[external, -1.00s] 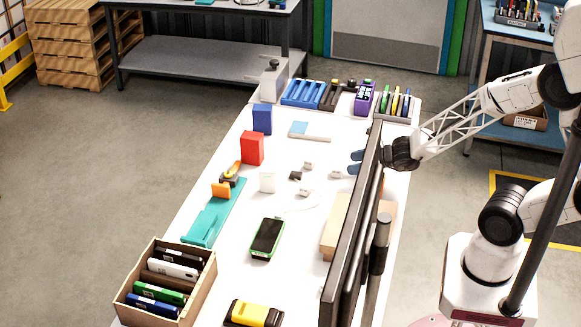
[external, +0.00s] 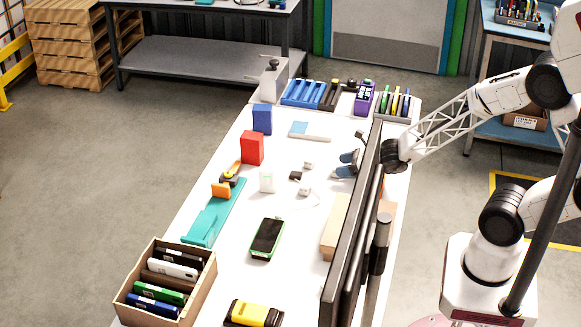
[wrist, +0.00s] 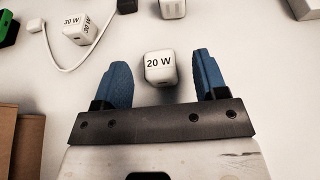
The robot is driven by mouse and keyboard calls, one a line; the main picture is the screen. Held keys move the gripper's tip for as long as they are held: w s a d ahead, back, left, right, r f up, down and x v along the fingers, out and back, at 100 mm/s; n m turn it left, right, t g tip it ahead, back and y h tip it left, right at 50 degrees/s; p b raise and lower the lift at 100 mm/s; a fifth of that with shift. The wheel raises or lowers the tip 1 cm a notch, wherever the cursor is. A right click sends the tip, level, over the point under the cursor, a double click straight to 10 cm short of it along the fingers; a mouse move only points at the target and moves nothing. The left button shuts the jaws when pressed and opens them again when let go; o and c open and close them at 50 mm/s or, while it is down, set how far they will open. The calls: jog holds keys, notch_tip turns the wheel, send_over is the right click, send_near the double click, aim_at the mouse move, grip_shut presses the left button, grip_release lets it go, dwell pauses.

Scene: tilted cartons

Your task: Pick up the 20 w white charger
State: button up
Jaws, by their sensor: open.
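The white charger marked 20 W (wrist: 160,68) sits on the table in the wrist view, its label facing up. My gripper (wrist: 161,60) is open, with one blue finger on each side of the charger and a gap on both sides. In the external view my gripper (external: 344,164) is low over the table by the monitor's left edge. There the charger is largely covered by the fingers. A second white charger (wrist: 76,30), marked 30 W, has a white cable and lies at the upper left of the wrist view.
Another white charger (wrist: 172,8) and a black one (wrist: 127,5) lie beyond the 20 W charger. A black monitor (external: 352,235) stands close beside my arm. A green-edged phone (external: 267,238) and a box of phones (external: 205,278) are nearer the camera.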

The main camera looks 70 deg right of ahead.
aim_at(335, 166)
jog(key=shift+x, duration=1.9)
jog(key=shift+f, duration=0.1)
jog(key=c, duration=1.1)
notch_tip(335, 166, up, 2)
jog(key=shift+s+a+r, duration=0.1)
jog(key=shift+r, duration=0.75)
jog(key=s+a, duration=0.1)
jog(key=s, duration=0.4)
jog(key=s+a+r, duration=0.1)
jog(key=s, duration=0.4)
jog(key=s+a, duration=0.1)
jog(key=s, duration=0.4)
jog(key=shift+s+a+r, duration=0.15)
jog(key=shift+s+a, duration=0.1)
